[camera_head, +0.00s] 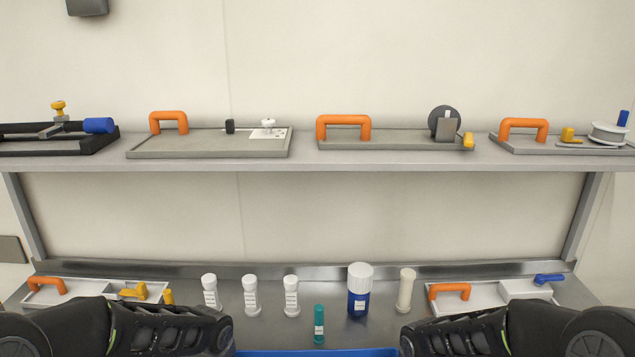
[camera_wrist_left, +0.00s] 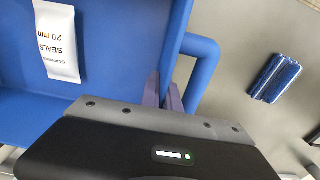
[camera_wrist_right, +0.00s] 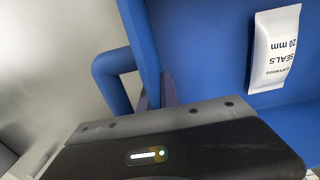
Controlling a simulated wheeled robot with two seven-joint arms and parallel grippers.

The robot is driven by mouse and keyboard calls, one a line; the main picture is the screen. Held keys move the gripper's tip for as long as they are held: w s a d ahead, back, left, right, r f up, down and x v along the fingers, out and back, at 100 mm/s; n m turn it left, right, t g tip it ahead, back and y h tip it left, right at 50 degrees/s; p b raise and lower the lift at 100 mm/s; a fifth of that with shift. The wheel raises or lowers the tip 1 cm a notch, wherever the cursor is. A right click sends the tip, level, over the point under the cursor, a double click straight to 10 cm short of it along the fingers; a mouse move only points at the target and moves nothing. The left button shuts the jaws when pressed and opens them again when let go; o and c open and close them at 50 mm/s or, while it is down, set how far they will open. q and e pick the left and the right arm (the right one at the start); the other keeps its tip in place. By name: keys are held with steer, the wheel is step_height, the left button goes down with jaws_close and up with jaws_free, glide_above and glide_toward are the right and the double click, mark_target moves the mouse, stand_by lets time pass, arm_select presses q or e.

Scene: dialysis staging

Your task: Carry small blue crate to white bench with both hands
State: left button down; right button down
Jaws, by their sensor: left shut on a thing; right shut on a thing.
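The small blue crate shows in the head view only as a strip of blue rim (camera_head: 315,352) at the bottom edge, between my two forearms. In the left wrist view my left gripper (camera_wrist_left: 163,92) is shut on the crate's side beside its loop handle (camera_wrist_left: 205,62). In the right wrist view my right gripper (camera_wrist_right: 155,92) is shut on the opposite side, beside the other loop handle (camera_wrist_right: 112,72). A white packet marked "SEALS 20 mm" (camera_wrist_left: 58,42) lies inside; a similar one shows in the right wrist view (camera_wrist_right: 274,48). I cannot identify a white bench.
A grey metal bench (camera_head: 240,335) stands ahead, with several white bottles, a blue jar (camera_head: 359,300) and a teal tube (camera_head: 319,325). Its upper shelf (camera_head: 300,163) carries trays with orange handles.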

mark_target(382, 352)
arm_select(q)
steer(key=shift+w+r, duration=0.1)
arm_select(e)
steer(key=shift+w+r, duration=0.1)
